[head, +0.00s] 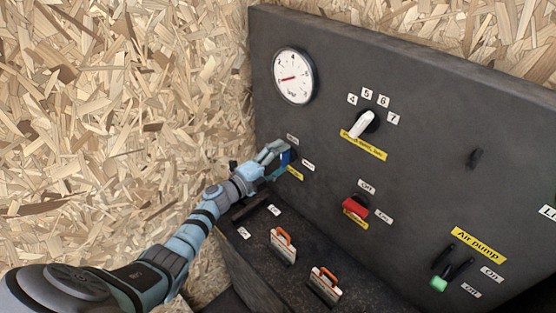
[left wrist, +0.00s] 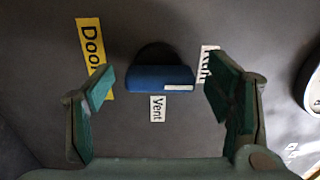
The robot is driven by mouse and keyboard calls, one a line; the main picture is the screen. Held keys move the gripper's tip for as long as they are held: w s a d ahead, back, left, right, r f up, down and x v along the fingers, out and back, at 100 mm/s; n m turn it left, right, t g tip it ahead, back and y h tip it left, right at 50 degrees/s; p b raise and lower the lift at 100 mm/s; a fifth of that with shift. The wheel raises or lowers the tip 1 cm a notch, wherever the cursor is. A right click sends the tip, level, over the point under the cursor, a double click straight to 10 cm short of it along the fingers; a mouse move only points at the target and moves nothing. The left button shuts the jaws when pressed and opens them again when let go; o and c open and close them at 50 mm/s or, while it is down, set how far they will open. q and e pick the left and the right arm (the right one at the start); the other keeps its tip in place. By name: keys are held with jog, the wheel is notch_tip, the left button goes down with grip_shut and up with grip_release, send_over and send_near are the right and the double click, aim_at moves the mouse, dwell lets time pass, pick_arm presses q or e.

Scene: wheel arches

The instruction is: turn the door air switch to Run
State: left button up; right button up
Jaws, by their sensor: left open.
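The door air switch is a blue knob (left wrist: 153,75) on the dark panel, with a white mark near its right end in the left wrist view. A yellow label reading "Door" (left wrist: 95,55) is to its left, a white "Vent" label (left wrist: 157,108) below it and a partly covered "Run" label (left wrist: 207,60) to its right. In the head view the blue knob (head: 286,158) is partly hidden by my left gripper (head: 279,162). My left gripper (left wrist: 163,92) is open, its fingers on either side of the knob with gaps visible. My right gripper is out of view.
The panel (head: 430,70) carries a round gauge (head: 294,77), a white selector (head: 361,124), a red switch (head: 355,206) and a green-tipped air pump lever (head: 439,283). Orange-and-white switches (head: 284,246) stand on the ledge below. A chipboard wall (head: 130,120) is at left.

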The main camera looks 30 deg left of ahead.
pick_arm(q)
jog(key=v, duration=1.2)
jog(key=shift+w, duration=0.1)
